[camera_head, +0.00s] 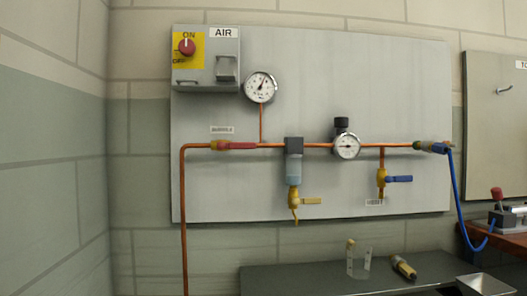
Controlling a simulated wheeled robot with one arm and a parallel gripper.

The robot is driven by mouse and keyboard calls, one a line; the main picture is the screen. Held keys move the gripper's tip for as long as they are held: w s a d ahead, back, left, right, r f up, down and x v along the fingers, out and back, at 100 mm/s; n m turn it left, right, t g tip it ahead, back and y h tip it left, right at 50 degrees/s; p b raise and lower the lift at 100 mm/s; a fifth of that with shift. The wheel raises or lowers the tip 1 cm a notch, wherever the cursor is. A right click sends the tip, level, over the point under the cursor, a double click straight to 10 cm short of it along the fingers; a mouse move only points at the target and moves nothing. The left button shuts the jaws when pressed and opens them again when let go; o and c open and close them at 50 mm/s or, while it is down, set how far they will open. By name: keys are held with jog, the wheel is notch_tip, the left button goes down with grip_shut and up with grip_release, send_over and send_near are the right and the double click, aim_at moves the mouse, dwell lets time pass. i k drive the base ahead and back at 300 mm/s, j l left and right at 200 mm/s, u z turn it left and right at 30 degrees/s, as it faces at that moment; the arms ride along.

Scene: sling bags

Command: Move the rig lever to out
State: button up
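A small device with a red-knobbed lever (497,194) stands at the right edge, on a reddish-brown bench (463,238). It may be the rig lever, but no name shows on it. The lever stands roughly upright over a grey metal body (508,219) that the frame edge cuts off. No "out" or "in" mark is readable there. A blue hose (457,195) runs from the wall pipe down to this device. My gripper is not in view.
A grey wall panel (400,80) carries a red rotary knob (187,47), gauges, copper pipe and valves with red, yellow and blue handles. A dark bench (300,280) below holds a clear holder (358,262), a yellow-and-black cylinder (403,267) and a metal tray (485,284).

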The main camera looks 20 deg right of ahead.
aim_at(496, 193)
jog(key=z, duration=2.3)
